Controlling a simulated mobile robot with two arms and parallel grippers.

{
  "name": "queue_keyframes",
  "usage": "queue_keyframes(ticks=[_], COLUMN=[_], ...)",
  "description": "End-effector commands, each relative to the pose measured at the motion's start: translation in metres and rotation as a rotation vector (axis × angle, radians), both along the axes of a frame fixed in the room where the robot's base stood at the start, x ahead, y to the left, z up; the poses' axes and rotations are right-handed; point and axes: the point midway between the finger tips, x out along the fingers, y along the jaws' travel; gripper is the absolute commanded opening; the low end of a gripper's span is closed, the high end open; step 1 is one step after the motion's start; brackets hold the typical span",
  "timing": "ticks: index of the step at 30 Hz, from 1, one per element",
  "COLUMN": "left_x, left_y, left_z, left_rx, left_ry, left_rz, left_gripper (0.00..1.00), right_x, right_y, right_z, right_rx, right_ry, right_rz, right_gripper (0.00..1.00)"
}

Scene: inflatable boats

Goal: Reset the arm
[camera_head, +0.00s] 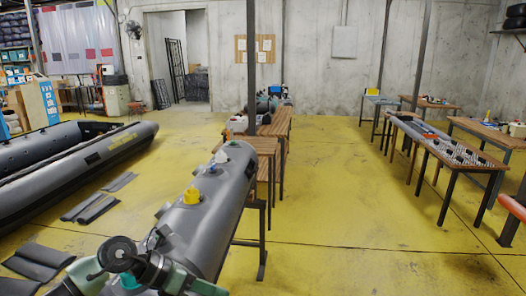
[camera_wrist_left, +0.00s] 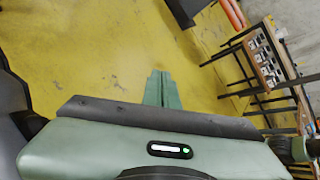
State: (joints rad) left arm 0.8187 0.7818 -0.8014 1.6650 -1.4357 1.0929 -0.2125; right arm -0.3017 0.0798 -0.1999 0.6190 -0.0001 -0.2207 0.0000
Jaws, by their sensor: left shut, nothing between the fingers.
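My left gripper shows in the left wrist view (camera_wrist_left: 161,88), its two green fingers together and nothing between them. The yellow floor (camera_wrist_left: 110,60) lies beyond the fingertips. In the head view, green and dark links of my arm show at the bottom left, in front of the near end of a grey inflatable tube (camera_head: 222,190). My right gripper is not seen in either view.
A grey inflatable boat (camera_head: 60,172) lies at the left, with dark flat pieces (camera_head: 90,207) on the floor beside it. A yellow object (camera_head: 192,196) sits on the tube. Wooden tables (camera_head: 275,122) stand behind it, and a worktable (camera_head: 440,147) stands right. Floor between is clear.

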Motion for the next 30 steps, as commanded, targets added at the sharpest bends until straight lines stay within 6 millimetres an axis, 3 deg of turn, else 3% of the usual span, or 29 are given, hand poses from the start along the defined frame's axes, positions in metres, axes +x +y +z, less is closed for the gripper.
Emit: queue_keyframes(ticks=[1, 3, 5, 7, 9, 12, 14, 17, 19, 24, 28, 29, 30], left_x=[-0.011, -0.018, -0.019, -0.016, -0.008, 0.005, 0.009, 0.001, -0.017, -0.089, -0.144, -0.155, -0.170], left_y=[-0.038, -0.076, -0.091, -0.093, -0.079, -0.040, -0.010, 0.039, 0.067, 0.102, 0.109, 0.109, 0.109], left_z=[0.012, 0.044, 0.072, 0.100, 0.118, 0.117, 0.101, 0.050, 0.007, -0.089, -0.131, -0.138, -0.146], left_rx=[-0.173, -0.433, -0.646, -0.882, -1.099, -1.366, -1.497, -1.658, -1.716, -1.704, -1.618, 1.568, 1.490], left_ry=[0.017, 0.046, 0.092, 0.164, 0.257, 0.417, 0.527, 0.723, 0.856, 1.138, 1.279, -1.283, -1.275], left_rz=[0.021, 0.097, 0.188, 0.321, 0.482, 0.759, 0.949, 1.298, 1.543, 2.074, 2.356, -2.364, -2.355], left_gripper=[0.00, 0.00, 0.00, 0.00, 0.00, 0.00, 0.00, 0.00, 0.00, 0.00, 0.00, 0.00, 0.00], right_x=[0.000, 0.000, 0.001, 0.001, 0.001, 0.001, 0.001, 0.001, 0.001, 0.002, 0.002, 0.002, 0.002], right_y=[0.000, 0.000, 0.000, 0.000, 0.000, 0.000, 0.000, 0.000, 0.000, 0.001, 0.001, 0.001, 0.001], right_z=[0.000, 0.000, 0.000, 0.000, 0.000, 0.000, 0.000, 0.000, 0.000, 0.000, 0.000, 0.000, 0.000], right_rx=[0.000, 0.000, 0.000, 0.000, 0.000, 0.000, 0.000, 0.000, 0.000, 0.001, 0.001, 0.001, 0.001], right_ry=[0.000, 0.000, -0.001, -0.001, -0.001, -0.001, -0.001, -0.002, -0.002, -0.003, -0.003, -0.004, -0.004], right_rz=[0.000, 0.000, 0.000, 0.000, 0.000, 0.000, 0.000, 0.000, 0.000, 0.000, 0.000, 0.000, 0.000], right_gripper=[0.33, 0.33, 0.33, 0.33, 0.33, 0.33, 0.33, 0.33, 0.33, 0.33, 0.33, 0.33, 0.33])
